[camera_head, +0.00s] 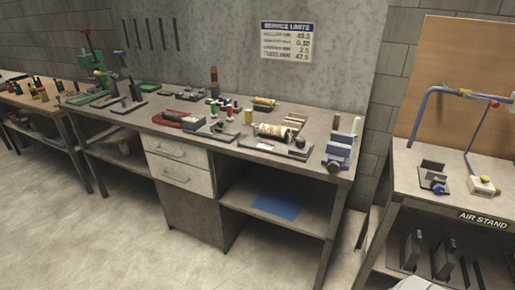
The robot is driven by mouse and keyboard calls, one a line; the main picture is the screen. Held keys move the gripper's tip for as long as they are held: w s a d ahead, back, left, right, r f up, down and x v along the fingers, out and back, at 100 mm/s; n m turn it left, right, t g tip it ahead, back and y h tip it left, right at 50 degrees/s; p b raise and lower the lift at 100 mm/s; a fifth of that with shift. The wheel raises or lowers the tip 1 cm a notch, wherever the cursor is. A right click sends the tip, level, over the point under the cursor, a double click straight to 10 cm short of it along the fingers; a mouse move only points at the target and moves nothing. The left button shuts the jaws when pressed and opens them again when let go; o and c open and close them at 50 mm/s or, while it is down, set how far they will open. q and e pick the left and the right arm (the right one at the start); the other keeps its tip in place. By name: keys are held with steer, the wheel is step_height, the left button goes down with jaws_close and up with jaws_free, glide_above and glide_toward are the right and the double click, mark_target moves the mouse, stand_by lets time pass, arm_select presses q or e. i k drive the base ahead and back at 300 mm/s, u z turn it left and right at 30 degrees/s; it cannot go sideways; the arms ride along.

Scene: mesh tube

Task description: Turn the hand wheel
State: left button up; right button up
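I cannot make out a hand wheel for certain; the fittings on the benches are too small to tell. A blue-and-grey vise-like device (338,153) stands at the right front corner of the long workbench (215,133). A smaller similar device (435,178) sits on the air stand (470,213) at the right. A green press-like machine (94,62) stands upright on the left part of the benches.
Several tools and a brass-coloured cylinder (270,130) crowd the long bench. A blue sheet (278,205) lies on its lower shelf, beside drawers (185,175). A bent blue-grey pipe (418,115) rises above the air stand. The floor (110,235) in front is clear.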

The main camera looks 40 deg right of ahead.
mark_target(300, 142)
steer(key=z, duration=0.55)
steer(key=i, duration=0.35)
steer(key=z, duration=0.4)
